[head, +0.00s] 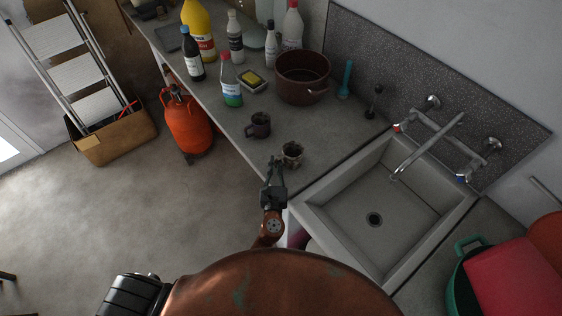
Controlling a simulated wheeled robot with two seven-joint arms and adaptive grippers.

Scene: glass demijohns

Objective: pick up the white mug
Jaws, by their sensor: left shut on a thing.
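The exact contact is small and partly hidden by the fingers. My right gripper is not in view.
A dark mug (258,125) stands just behind and left. A dark red pot (302,78), a green-labelled bottle (230,82) and a yellow sponge (250,78) are farther back. The sink (335,215) with its tap (428,145) lies to the right. An orange gas cylinder (187,122) stands on the floor.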

